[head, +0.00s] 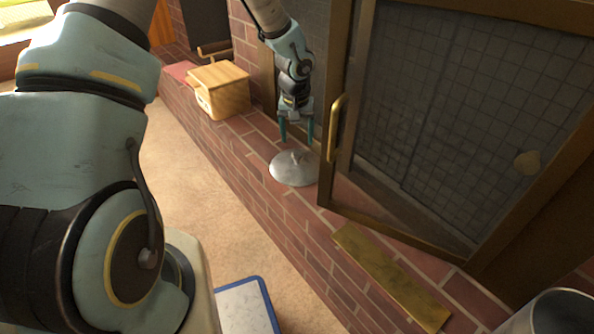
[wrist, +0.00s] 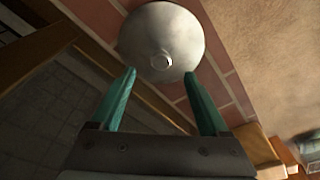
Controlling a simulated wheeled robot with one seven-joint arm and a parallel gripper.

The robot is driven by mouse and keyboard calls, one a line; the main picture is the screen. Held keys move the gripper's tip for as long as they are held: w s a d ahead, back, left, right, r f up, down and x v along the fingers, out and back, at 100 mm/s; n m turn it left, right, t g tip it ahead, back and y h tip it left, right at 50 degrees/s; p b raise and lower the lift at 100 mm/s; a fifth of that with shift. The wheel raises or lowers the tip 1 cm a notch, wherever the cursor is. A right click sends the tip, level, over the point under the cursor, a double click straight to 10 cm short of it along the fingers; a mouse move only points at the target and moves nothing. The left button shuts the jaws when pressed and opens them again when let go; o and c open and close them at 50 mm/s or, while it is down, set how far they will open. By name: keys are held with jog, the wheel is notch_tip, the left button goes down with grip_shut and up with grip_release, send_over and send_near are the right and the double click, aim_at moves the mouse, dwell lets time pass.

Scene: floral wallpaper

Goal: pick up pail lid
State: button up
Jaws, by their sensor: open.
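The pail lid (head: 291,170) is a round, grey metal disc with a small knob on top. It lies flat on the brick hearth ledge, left of the glass door. My gripper (head: 297,138) is above the lid, pointing down, with its two teal fingers apart and nothing between them. In the wrist view the lid (wrist: 163,36) is just beyond the fingertips of my gripper (wrist: 160,76), with its knob facing the camera. The fingers appear apart from the knob.
A framed glass fireplace door (head: 440,120) with a brass handle (head: 334,128) stands close right of my gripper. A wooden box (head: 219,90) is behind on the ledge. A brass plank (head: 390,277) and a metal pail (head: 552,314) are in front. Carpet (head: 200,180) lies left.

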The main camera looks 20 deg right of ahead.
aim_at(297, 153)
jog(key=f, duration=0.2)
jog(key=w+f+b, duration=0.1)
jog(key=f, duration=0.2)
jog(key=f+b, duration=0.1)
jog(key=f, duration=0.2)
jog(key=shift+w+d+f, duration=0.2)
jog(key=shift+w+d, duration=0.15)
jog(key=shift+w, duration=0.05)
jog(key=shift+c, duration=0.2)
grip_shut()
